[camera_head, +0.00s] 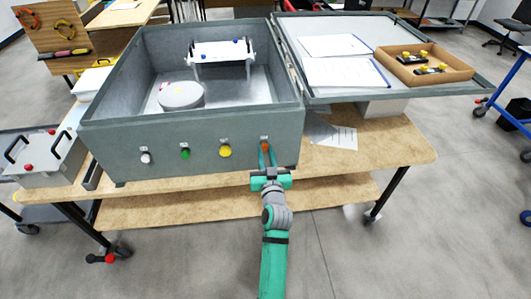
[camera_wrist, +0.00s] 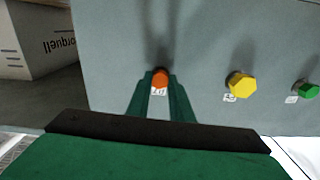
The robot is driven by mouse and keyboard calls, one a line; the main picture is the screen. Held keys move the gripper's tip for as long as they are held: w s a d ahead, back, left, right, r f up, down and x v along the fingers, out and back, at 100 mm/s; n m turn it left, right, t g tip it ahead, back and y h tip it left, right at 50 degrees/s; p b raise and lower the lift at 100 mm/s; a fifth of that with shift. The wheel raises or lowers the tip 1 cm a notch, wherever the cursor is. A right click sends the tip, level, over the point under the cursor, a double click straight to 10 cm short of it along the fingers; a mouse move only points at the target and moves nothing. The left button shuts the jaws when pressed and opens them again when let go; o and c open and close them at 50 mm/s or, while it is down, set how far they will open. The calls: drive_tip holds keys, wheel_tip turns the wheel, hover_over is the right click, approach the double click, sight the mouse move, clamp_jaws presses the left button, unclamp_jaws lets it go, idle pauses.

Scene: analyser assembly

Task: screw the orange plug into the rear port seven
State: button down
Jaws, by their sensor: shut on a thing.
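The orange plug (camera_head: 265,146) is at the right end of the row on the grey analyser box's (camera_head: 130,165) outer wall. My gripper (camera_head: 266,160) reaches up to it from below and is shut on it. In the wrist view the orange plug (camera_wrist: 160,79) sits between the fingertips of my gripper (camera_wrist: 160,88), against the grey wall. A white label reading P7 (camera_wrist: 158,91) shows just below the plug. The port behind the plug is hidden, and I cannot tell how deep the plug sits.
A yellow plug (camera_head: 225,150), a green plug (camera_head: 185,153) and a white plug (camera_head: 146,157) sit in the same wall. The box stands on a wooden table (camera_head: 350,165). Its open lid at the right bears papers (camera_head: 340,72) and a cardboard tray (camera_head: 425,77). Floor in front is clear.

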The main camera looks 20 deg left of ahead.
idle(0.3)
drive_tip(key=m, duration=0.6)
drive_tip(key=c, duration=1.5)
unclamp_jaws()
drive_tip(key=shift+s, duration=0.1)
drive_tip(key=shift+v, duration=3.4)
drive_tip(key=shift+d, duration=0.1)
